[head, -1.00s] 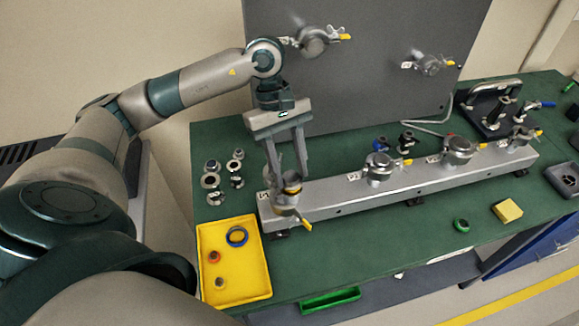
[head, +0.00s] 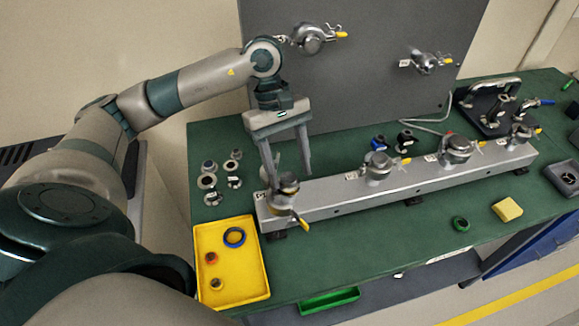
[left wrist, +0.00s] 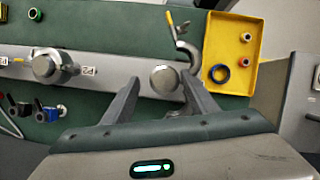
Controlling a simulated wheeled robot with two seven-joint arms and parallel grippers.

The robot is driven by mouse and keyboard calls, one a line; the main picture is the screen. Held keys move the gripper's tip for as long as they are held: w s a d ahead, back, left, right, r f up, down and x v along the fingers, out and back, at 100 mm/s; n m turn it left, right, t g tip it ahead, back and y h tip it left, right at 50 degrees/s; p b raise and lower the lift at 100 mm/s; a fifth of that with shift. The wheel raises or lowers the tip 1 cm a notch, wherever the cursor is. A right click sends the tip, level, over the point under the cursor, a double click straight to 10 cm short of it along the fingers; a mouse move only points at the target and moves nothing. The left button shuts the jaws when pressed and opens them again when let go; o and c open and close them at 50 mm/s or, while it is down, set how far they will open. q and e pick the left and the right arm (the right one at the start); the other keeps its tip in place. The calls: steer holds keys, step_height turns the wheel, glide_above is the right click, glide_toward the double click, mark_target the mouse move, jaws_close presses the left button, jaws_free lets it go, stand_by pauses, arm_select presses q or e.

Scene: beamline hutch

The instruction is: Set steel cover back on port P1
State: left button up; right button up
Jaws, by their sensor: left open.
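Port P1 (head: 286,200) stands at the left end of the grey rail, with a round steel cover (left wrist: 164,78) seen face-on on top of it in the left wrist view. I cannot tell whether the cover is fully seated. An open clamp (left wrist: 188,52) hangs beside the port, and its yellow handle (head: 302,223) points to the front in the head view. My left gripper (head: 289,177) is open, with a finger on either side of the port top. In the left wrist view its fingertips (left wrist: 161,80) show a gap to the cover. My right gripper is out of view.
Other clamped ports (head: 377,165) stand along the rail (head: 335,195) to the right. A yellow tray (head: 262,285) with a blue ring lies in front left. Several small fittings (head: 208,181) stand left of the rail. A grey panel (head: 370,75) rises behind.

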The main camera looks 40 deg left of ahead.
arm_select(q)
steer(key=shift+s+a+f, duration=0.1)
steer(key=shift+s, duration=0.2)
steer(key=shift+w+a+r+b, duration=0.2)
steer(key=shift+w+r+b, duration=0.1)
steer(key=shift+r, duration=0.2)
steer(key=b+v, duration=0.4)
steer(key=v, duration=1.2)
steer(key=shift+r, duration=0.3)
steer(key=shift+d, duration=0.1)
steer(key=shift+d+f, duration=0.1)
